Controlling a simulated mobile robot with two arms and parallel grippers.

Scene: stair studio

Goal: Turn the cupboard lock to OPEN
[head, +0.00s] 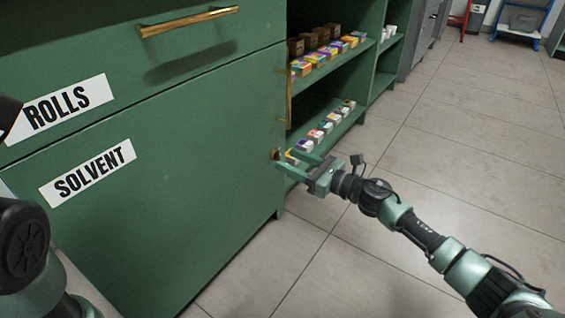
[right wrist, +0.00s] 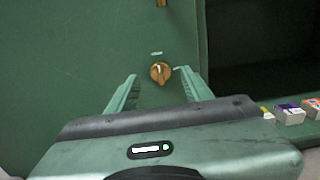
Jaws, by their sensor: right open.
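The lock is a small brass turn-knob (right wrist: 160,72) on the green cupboard door (right wrist: 90,50). A small pale mark sits just above it, too small to read. My left gripper is not seen.
A brass handle (head: 289,100) stands upright above the lock. Open shelves (head: 345,60) with small boxes are just right of the door. A ROLLS drawer (head: 150,75) with a brass bar handle is above. The tiled floor (head: 450,140) to the right is clear.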

